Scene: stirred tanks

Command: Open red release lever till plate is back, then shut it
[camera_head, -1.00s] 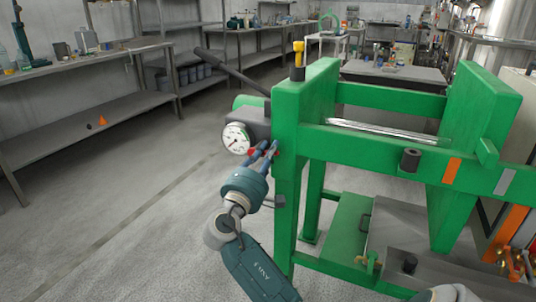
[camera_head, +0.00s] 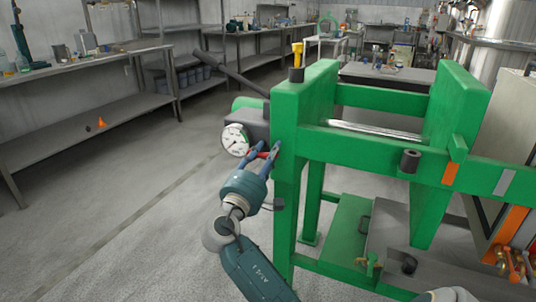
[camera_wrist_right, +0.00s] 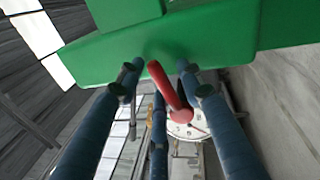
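The red release lever (camera_wrist_right: 170,90) slants out from under the green frame in the right wrist view, beside the round gauge. In the head view only a small red part of it (camera_head: 263,155) shows between my fingers. My right gripper (camera_head: 263,151) is at the lever, its fingers apart on either side of it; the right wrist view shows gaps between lever and fingers. The thick green plate (camera_head: 455,105) stands across the rails at the right, well apart from the left green upright (camera_head: 300,110). My left gripper is not in view.
The white gauge (camera_head: 235,139) sits just left of my right fingers. A long dark pump handle (camera_head: 230,72) slants up left above it. A black roller-like knob (camera_head: 410,160) is on the front beam. Floor to the left is clear, up to a metal bench (camera_head: 90,125).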

